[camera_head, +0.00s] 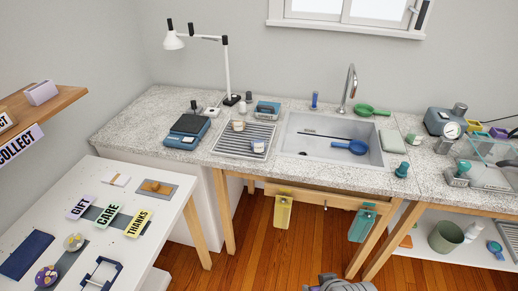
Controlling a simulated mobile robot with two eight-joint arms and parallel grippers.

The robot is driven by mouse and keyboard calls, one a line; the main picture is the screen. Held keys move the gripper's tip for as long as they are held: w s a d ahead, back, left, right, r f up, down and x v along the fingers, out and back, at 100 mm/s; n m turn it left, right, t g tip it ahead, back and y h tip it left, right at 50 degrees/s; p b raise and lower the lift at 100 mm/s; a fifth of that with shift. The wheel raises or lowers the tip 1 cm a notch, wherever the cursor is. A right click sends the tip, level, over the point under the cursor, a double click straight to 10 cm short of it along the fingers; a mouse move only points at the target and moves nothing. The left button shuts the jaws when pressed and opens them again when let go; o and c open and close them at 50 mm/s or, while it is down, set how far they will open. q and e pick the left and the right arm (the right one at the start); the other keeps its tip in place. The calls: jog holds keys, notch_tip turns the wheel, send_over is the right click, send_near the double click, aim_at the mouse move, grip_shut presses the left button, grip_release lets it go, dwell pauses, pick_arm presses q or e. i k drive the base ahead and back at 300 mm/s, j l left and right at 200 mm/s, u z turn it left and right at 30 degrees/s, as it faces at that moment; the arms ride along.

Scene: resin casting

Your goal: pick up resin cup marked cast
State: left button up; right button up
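Two small cups are on the ribbed drying rack (226,147) left of the sink. The front cup (258,146) is whitish with a bluish band or label. The back cup (238,125) is pale with a tan or wooden-looking part. Any marking on either cup is too small to read, so I cannot tell which is marked cast. Neither of my grippers shows in the head view. A grey part at the bottom edge seems to be my own body.
A dark scale (187,131) stands left of the rack, with a white lamp (228,70) behind. The sink (310,143) holds a blue strainer (349,147). A white table (150,204) with word labels is front left. Wooden floor lies open before the counter.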

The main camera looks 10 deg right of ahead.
aim_at(258, 140)
jog(key=i+l+u, duration=0.25)
jog(key=i, duration=0.25)
jog(key=i+l+u, duration=0.2)
jog(key=i+l, duration=0.2)
jog(key=i, duration=0.1)
